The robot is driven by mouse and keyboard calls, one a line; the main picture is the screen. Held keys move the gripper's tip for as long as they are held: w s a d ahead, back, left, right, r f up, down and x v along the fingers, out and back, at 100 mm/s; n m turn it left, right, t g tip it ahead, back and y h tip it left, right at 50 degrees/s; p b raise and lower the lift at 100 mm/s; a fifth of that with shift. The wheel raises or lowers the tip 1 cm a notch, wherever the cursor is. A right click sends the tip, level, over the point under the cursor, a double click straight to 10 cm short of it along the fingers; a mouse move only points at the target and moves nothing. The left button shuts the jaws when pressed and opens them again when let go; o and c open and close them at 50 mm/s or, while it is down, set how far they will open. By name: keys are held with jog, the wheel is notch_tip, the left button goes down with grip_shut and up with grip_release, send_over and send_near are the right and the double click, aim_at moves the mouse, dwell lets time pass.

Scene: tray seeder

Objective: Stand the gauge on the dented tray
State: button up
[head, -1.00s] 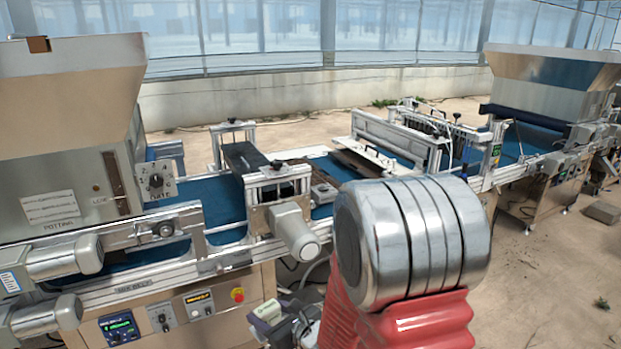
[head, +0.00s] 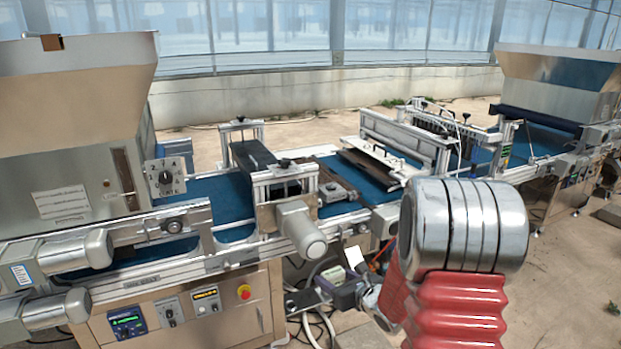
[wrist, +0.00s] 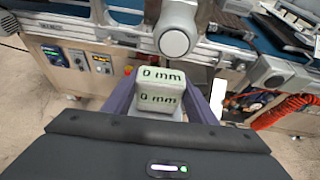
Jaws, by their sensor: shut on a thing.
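The gauge (wrist: 160,92) is a pale grey block with "0 mm" in dark figures on two faces. In the wrist view it sits between the purple fingers of my gripper (wrist: 160,100), which is shut on it. In the head view my gripper (head: 343,292) is in front of the machine frame, below belt height; the gauge is hard to make out there. A dark, flat tray (head: 368,166) lies on the blue belt, partly under a white plate. It also seems to show at the top right of the wrist view (wrist: 275,28). I cannot make out a dent.
The blue belt (head: 215,193) runs between metal side rails. A round-ended motor (head: 300,230) juts from the near rail, left of my gripper. The potting hopper (head: 75,110) stands at left. An orange coiled hose (wrist: 285,108) hangs at right in the wrist view.

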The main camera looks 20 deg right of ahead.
jog(key=w+d+r, duration=0.1)
jog(key=d+r, duration=0.2)
jog(key=d, duration=0.6)
jog(key=w+d+r, duration=0.2)
jog(key=d+r, duration=0.1)
jog(key=d, duration=0.7)
jog(key=w+d+r+m+h, duration=0.1)
jog(key=w+d+r, duration=0.1)
jog(key=d, duration=0.7)
jog(key=shift+d+r, duration=0.4)
jog(key=shift+r, duration=0.35)
